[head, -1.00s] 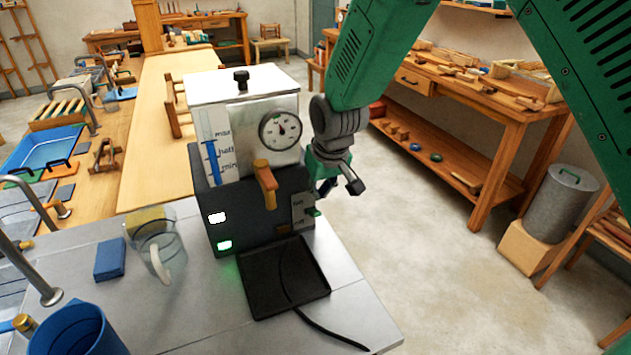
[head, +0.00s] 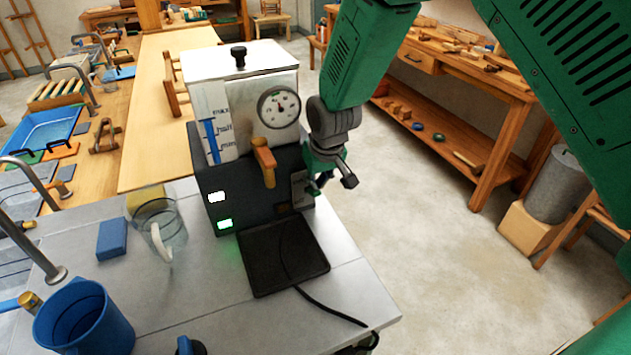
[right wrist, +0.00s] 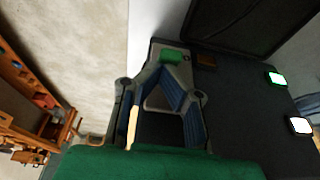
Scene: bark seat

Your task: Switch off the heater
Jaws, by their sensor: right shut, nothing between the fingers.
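The heater is a boxy boiler with a white metal tank (head: 240,80) and a dark lower housing (head: 245,185). A round dial (head: 279,107) and an orange-handled tap (head: 264,165) are on its front. A white lamp (head: 216,197) and a green lamp (head: 225,224) are lit. A switch plate (head: 298,189) is at its right front edge; my right gripper (head: 320,183) is close beside it and partly hides it. In the right wrist view, the green switch (right wrist: 171,57) shows just beyond the tips of my shut, empty gripper (right wrist: 170,85). Contact is unclear. My left gripper is not in view.
A black drip tray (head: 283,255) lies before the heater. A glass jug (head: 160,228), a blue sponge-like block (head: 112,238) and a blue mug (head: 84,325) stand left on the grey counter (head: 200,280). Open floor (head: 420,240) lies right. Partly cut-off objects show at the bottom edge.

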